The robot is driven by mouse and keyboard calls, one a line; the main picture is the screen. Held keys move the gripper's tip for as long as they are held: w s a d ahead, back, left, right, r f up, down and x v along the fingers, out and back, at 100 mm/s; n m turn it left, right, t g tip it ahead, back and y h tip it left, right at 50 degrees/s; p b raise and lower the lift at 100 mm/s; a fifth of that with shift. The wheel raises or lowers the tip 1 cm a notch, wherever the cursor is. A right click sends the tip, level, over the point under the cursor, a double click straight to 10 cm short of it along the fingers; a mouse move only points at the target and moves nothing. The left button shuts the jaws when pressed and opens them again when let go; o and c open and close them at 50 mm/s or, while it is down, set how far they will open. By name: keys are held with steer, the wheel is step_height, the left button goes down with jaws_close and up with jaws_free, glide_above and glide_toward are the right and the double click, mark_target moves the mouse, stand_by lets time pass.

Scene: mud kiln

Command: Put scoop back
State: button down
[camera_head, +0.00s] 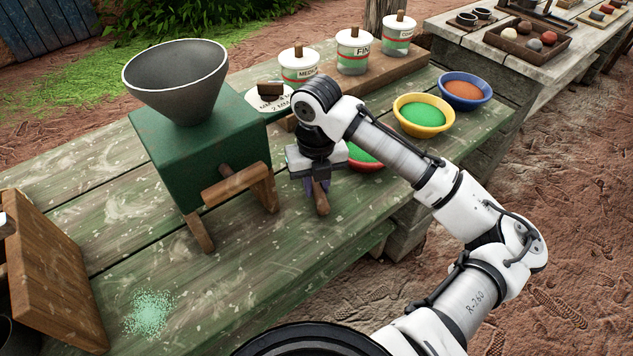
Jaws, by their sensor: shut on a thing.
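My gripper (318,184) points down over the front part of the worn green table, between the green grinder and the red bowl. It is shut on the scoop, whose brown wooden handle (322,199) shows below the fingers. The rest of the scoop is hidden by the gripper, and I cannot tell whether it touches the table. The red bowl (368,165) with green powder is just right of the gripper, partly hidden by my arm. A yellow bowl (423,128) of green powder and a blue bowl (485,104) of orange powder stand farther back right.
The green grinder (170,150) with a grey funnel (178,95) and wooden crank stands left. Labelled white jars (354,52) stand on a wooden rack behind my arm. A wooden board (50,270) is at the left. Spilled green powder (150,312) lies front left; the front middle is clear.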

steer(key=shift+f, duration=0.2)
steer(key=c, duration=1.2)
jaws_free()
steer(key=shift+o, duration=0.2)
